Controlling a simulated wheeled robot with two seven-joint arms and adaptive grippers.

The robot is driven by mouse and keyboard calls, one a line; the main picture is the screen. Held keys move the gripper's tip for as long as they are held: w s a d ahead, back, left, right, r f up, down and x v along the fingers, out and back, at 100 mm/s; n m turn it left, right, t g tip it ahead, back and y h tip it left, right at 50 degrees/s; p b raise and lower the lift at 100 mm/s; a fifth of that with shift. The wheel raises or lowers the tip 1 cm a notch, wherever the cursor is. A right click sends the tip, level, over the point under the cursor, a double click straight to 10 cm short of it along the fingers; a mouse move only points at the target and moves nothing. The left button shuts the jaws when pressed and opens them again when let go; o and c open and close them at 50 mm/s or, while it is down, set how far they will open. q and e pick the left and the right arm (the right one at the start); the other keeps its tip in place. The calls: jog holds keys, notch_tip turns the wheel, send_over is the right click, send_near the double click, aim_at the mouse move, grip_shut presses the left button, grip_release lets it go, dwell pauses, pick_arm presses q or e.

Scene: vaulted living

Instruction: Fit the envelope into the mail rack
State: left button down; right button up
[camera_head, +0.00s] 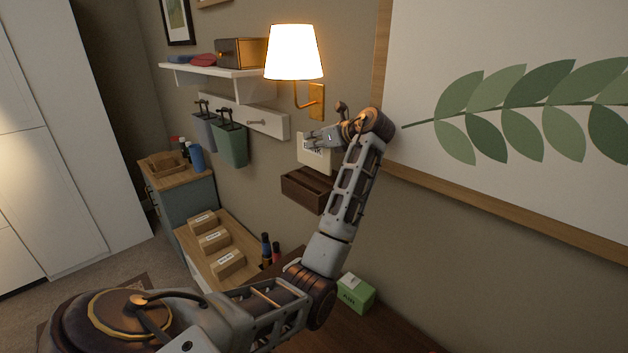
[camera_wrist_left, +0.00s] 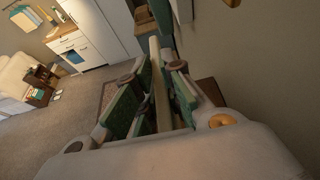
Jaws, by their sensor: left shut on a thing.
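The cream envelope (camera_head: 316,159) hangs upright near the wall in the head view, with dark print near its top. My left gripper (camera_head: 318,137) is shut on its upper part. In the left wrist view the envelope (camera_wrist_left: 157,82) is seen edge-on between the fingers (camera_wrist_left: 159,70). The dark brown wooden mail rack (camera_head: 300,193) is on the wall below the envelope. The envelope's lower edge is close to the rack's top; I cannot tell whether it reaches inside. A brown part of the rack (camera_wrist_left: 211,91) shows beside the fingers. My right gripper is not in view.
A lit wall lamp (camera_head: 295,55) is just above the gripper. Green bin (camera_head: 232,145) hangs on a rail to the left. A framed leaf picture (camera_head: 500,100) is on the right. Below are several cardboard boxes (camera_head: 215,240) and a green box (camera_head: 356,292).

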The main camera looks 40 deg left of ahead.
aim_at(312, 167)
pick_arm(q)
notch_tip(312, 167, down, 4)
jog(key=shift+r+p, duration=0.1)
jog(key=shift+p, duration=0.25)
jog(key=shift+f, duration=0.9)
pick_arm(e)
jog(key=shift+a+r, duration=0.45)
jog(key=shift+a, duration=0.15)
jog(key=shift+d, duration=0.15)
pick_arm(q)
jog(key=shift+f, duration=0.5)
jog(key=shift+f+p, duration=0.45)
jog(key=shift+f, duration=0.9)
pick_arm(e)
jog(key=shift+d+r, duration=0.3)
pick_arm(q)
jog(key=shift+f, duration=0.1)
jog(key=c, duration=1.5)
grip_release()
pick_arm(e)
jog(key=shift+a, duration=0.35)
